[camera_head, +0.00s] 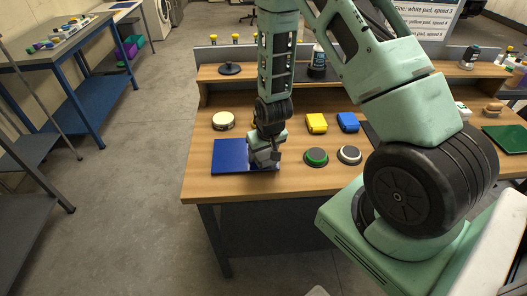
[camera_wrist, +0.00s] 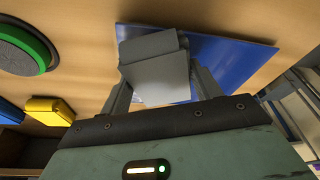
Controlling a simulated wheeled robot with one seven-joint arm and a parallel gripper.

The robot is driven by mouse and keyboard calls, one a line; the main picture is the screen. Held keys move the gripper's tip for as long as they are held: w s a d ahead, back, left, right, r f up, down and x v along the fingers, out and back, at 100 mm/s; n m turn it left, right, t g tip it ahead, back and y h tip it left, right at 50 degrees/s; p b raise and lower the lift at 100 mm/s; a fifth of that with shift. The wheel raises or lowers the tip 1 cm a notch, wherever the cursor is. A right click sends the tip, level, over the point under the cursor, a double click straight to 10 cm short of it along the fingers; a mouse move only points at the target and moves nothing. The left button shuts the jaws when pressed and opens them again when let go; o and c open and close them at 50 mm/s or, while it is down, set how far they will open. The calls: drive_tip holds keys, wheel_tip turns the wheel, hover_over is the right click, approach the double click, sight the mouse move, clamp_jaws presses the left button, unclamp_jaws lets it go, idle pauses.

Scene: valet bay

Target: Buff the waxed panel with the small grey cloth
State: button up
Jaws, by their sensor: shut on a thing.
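A glossy blue panel (camera_head: 230,158) lies flat near the front left of the wooden workbench (camera_head: 310,183). My gripper (camera_head: 264,160) is over the panel's right part, pointing down. It is shut on the small grey cloth, a folded grey block (camera_wrist: 155,70) between the two fingers in the wrist view. In that view the blue panel (camera_wrist: 230,60) lies right behind the cloth. I cannot tell whether the cloth touches the panel. My gripper hides part of the panel in the head view.
Behind stand a round cream pad (camera_head: 223,121), a yellow block (camera_head: 316,123) and a blue block (camera_head: 347,122). A green panel (camera_head: 508,139) lies far right.

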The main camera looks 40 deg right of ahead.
drive_tip(key=shift+f+b, duration=0.6)
drive_tip(key=shift+f, duration=0.1)
idle(1.1)
drive_tip(key=shift+s, duration=0.1)
